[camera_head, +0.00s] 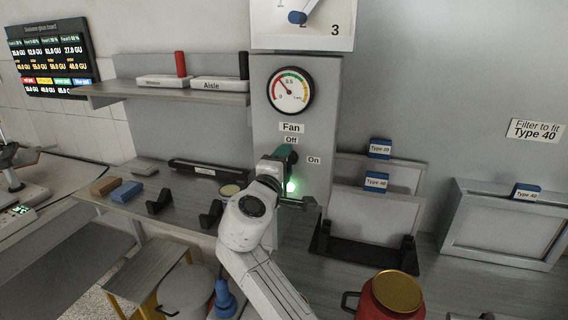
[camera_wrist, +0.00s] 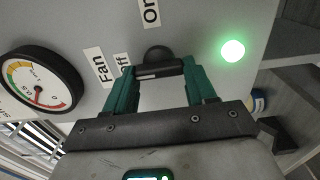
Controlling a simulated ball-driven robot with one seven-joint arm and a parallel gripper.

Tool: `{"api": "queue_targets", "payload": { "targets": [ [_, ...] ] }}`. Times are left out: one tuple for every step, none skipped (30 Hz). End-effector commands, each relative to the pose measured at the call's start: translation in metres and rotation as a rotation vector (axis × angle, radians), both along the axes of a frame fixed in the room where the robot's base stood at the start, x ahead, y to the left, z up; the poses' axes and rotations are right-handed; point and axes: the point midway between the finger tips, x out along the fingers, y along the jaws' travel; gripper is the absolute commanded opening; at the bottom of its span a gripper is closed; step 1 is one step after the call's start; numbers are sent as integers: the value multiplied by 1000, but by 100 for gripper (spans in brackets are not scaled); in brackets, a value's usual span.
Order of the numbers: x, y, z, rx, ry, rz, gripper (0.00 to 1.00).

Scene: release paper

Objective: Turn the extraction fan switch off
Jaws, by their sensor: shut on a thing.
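The fan panel (camera_head: 330,85) is a grey upright box with "Fan" (camera_head: 291,127), "Off" (camera_head: 291,140) and "On" (camera_head: 313,160) labels. A green lamp (camera_head: 291,187) on it is lit and shows in the wrist view too (camera_wrist: 233,50). The black fan switch (camera_wrist: 158,54) sits between the green fingers of my gripper (camera_wrist: 162,72), which is shut on it. In the head view my gripper (camera_head: 284,154) hides the switch, just below the "Off" label. I cannot tell exactly which label the switch points to.
A round gauge (camera_head: 290,90) sits above the switch, with a numbered dial box (camera_head: 302,25) higher up. Filter frames (camera_head: 372,220) stand close on the right. A shelf (camera_head: 165,92) juts out on the left. A red pot (camera_head: 392,297) stands in front.

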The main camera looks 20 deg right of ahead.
Motion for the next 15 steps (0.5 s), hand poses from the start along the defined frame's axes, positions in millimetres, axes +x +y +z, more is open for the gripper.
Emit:
{"api": "queue_targets", "payload": {
  "targets": [
    [0,2,-1,-3,3,4,25],
    [0,2,-1,-3,3,4,25],
    [0,2,-1,-3,3,4,25],
    [0,2,-1,-3,3,4,25],
    [0,2,-1,-3,3,4,25],
    [0,2,-1,-3,3,4,58],
    [0,2,-1,-3,3,4,61],
    [0,2,-1,-3,3,3,64],
    [0,2,-1,-2,3,3,68],
    [0,1,-1,-2,3,3,71],
    [0,1,-1,-2,3,2,73],
    [0,1,-1,-1,2,2,77],
    [0,1,-1,-1,2,2,80],
    [0,1,-1,-1,2,2,81],
    [0,1,-1,-1,1,1,81]
  ]
}}
